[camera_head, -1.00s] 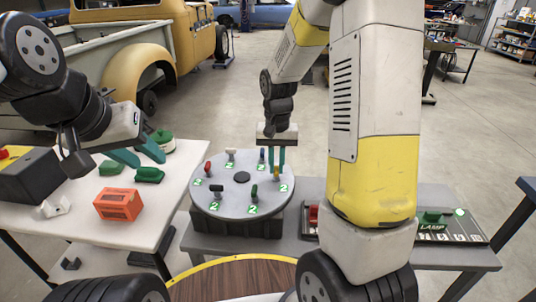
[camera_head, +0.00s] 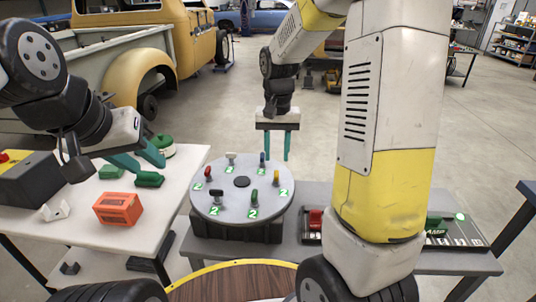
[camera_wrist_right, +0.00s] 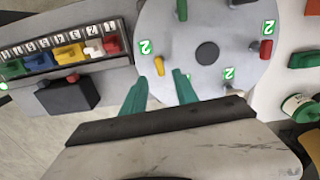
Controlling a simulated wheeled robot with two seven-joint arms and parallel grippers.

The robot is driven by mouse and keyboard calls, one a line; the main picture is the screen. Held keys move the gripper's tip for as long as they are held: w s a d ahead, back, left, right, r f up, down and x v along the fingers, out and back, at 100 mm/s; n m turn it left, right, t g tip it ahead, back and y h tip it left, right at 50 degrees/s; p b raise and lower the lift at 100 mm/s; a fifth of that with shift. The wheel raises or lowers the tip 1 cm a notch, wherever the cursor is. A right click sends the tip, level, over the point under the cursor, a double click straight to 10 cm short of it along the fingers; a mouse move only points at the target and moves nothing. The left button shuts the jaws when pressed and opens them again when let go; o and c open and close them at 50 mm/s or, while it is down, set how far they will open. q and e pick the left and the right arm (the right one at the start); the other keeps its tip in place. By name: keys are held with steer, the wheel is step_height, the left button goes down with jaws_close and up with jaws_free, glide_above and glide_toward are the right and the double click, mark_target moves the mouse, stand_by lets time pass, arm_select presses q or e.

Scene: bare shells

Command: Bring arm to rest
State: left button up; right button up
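My right gripper (camera_head: 277,146) is open and empty, with its teal fingers above the back right rim of the round grey turntable (camera_head: 240,220). In the right wrist view the two fingers (camera_wrist_right: 160,92) are spread apart, with a yellow peg (camera_wrist_right: 159,66) beyond them on the turntable. The yellow peg (camera_head: 276,178) stands free near the right rim. My left gripper (camera_head: 137,163) is open and empty above the left table, near green blocks. Its teal fingers are apart.
The left white table (camera_head: 160,215) bears an orange brick (camera_head: 118,208), green blocks (camera_head: 149,179) and a dark box (camera_head: 30,177). A labelled rack (camera_wrist_right: 60,55) with coloured blocks sits beside the turntable. A wood-topped round surface (camera_head: 235,283) is in front.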

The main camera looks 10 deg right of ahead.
steer(key=shift+r, duration=0.85)
steer(key=shift+s+r, duration=0.2)
steer(key=shift+r, duration=0.15)
steer(key=s+r+n+t+y, duration=0.1)
steer(key=s+r+t, duration=0.2)
steer(key=s+r, duration=0.2)
steer(key=s+r+n+t+y, duration=0.1)
steer(key=s+r, duration=0.4)
steer(key=s, duration=0.7)
steer(key=shift+s+r+n+t, duration=0.15)
steer(key=shift+n+t, duration=0.45)
steer(key=shift+t, duration=0.5)
